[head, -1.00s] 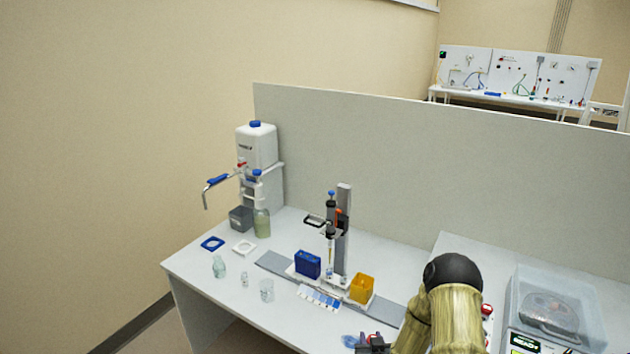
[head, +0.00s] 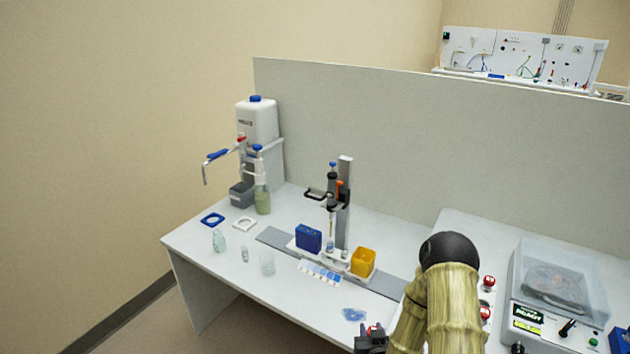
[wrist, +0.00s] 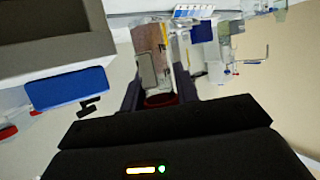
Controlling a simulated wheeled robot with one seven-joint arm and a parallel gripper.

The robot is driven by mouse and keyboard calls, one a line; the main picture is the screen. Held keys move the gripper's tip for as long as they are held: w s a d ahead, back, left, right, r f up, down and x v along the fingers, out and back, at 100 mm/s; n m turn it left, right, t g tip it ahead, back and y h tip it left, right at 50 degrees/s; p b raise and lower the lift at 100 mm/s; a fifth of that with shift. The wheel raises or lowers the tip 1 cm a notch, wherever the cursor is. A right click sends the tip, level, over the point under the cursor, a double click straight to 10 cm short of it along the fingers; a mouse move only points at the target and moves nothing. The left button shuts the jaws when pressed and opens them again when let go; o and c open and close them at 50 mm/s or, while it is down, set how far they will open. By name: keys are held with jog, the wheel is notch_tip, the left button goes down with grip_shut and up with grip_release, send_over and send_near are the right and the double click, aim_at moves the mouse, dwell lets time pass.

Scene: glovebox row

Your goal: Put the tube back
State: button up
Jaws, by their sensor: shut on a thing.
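My gripper (head: 371,338) is low in the head view, in front of the bench's near edge. In the wrist view, my gripper (wrist: 158,92) is shut on a clear tube (wrist: 155,58). The tube has reddish-brown contents, a pale grey label and a red end near the jaws. It points away from the gripper. In the head view the tube cannot be made out clearly; only a little red shows at the gripper. I cannot pick out the tube's place or a rack for it with certainty.
A machine (head: 556,300) with a clear lid and a READY display stands at the right. A pipette stand (head: 345,200), a blue box (head: 308,238) and a yellow box (head: 362,262) stand mid-bench. Small glassware (head: 267,264) stands left. A blue translucent patch (head: 354,314) lies near the gripper.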

notch_tip(320, 180, down, 5)
jog(key=b, duration=0.4)
jog(key=shift+f, duration=0.15)
jog(key=s+f, duration=0.4)
jog(key=f, duration=0.1)
jog(key=shift+s+f, duration=0.15)
jog(key=shift+f, duration=0.05)
dwell(0.6)
